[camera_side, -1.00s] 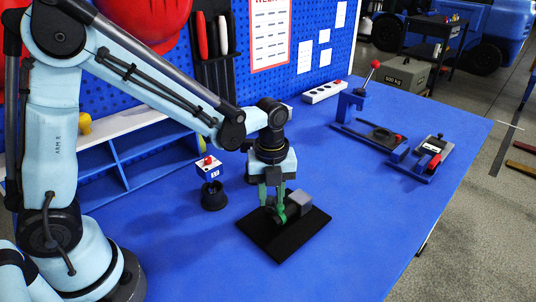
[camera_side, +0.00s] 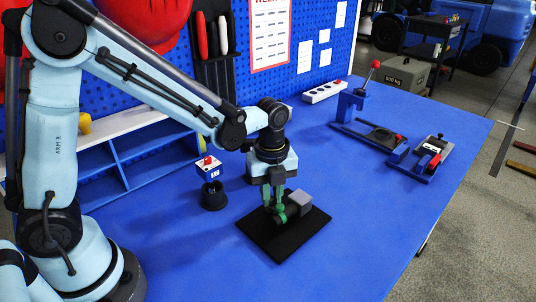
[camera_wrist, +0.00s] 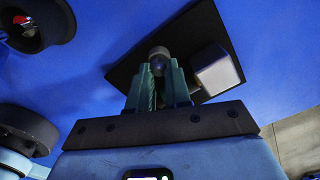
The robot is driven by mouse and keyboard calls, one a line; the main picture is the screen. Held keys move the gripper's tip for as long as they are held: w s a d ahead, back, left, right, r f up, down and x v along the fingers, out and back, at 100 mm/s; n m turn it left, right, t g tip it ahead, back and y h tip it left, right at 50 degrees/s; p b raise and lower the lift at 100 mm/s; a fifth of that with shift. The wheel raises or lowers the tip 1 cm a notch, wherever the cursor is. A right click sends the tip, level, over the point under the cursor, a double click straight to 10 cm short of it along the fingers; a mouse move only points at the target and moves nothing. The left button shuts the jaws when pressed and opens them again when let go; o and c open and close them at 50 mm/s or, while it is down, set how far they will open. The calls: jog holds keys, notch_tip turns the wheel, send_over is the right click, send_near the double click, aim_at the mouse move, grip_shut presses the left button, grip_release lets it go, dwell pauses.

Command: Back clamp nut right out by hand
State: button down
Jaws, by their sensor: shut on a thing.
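My gripper (camera_side: 279,213) points down over a black base plate (camera_side: 262,239) on the blue bench. Its green fingers are closed around a small grey rounded part (camera_wrist: 159,54), which I take to be the clamp nut; it shows between the fingertips in the wrist view. The fingers hide most of it in the side view. A grey block (camera_side: 298,203) sits on the plate just right of the fingers, and it also shows in the wrist view (camera_wrist: 215,71). The thread is hidden.
A blue lever press (camera_side: 353,105) and a blue fixture with a red part (camera_side: 429,158) stand at right. The bench front is clear.

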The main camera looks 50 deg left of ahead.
jog(key=n, duration=0.6)
jog(key=shift+w, duration=0.1)
jog(key=n, duration=0.6)
jog(key=shift+w, duration=0.1)
jog(key=n, duration=0.5)
jog(key=shift+w+a, duration=0.1)
jog(key=n, duration=0.5)
jog(key=shift+a+n, duration=0.1)
jog(key=shift+n, duration=0.3)
jog(key=n, duration=0.6)
jog(key=shift+a, duration=0.1)
jog(key=n, duration=0.5)
jog(key=shift+n, duration=0.4)
jog(key=n, duration=0.5)
jog(key=shift+a, duration=0.1)
jog(key=n, duration=0.5)
jog(key=shift+s+n, duration=0.25)
jog(key=shift+n, duration=0.15)
